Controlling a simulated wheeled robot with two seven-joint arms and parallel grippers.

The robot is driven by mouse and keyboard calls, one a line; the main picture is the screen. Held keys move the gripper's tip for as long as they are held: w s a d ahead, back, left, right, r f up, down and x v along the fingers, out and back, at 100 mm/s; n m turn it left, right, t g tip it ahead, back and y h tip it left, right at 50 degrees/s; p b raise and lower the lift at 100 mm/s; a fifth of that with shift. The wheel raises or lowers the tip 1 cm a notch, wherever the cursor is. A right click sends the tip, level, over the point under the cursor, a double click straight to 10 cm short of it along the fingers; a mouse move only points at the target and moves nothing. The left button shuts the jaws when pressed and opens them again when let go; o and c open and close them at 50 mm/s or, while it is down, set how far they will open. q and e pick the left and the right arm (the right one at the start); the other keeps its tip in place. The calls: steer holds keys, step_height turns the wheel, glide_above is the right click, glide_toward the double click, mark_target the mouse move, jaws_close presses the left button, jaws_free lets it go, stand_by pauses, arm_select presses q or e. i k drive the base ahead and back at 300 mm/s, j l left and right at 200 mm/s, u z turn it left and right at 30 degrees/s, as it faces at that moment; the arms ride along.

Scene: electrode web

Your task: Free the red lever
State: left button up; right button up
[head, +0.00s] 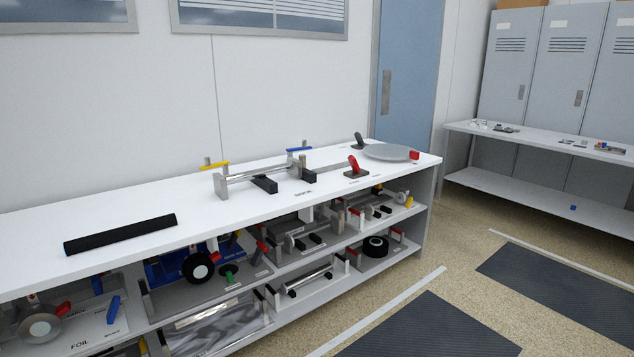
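A red lever (353,163) stands tilted on a small dark base on the white bench top, right of the middle. Another red part (414,155) sits at the right edge of a round grey plate (388,152) near the bench's right end. More red handles show on the shelves below, one (262,247) near the middle and one (62,309) at lower left. I cannot tell which one the task means, or what holds any of them. Neither of my grippers is in view.
A metal roller stand (250,174) with yellow and blue levers stands on the bench (110,215). A black bar (121,234) lies at the left. Shelves below are crowded with trays and rollers. Dark mats (430,325) lie on the floor; a second bench (545,136) stands at right.

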mark_target(355, 165)
steer(key=i+j+z, duration=0.15)
steer(key=i, duration=0.35)
steer(key=i+z, duration=0.15)
steer(key=i, duration=0.4)
steer(key=j, duration=0.05)
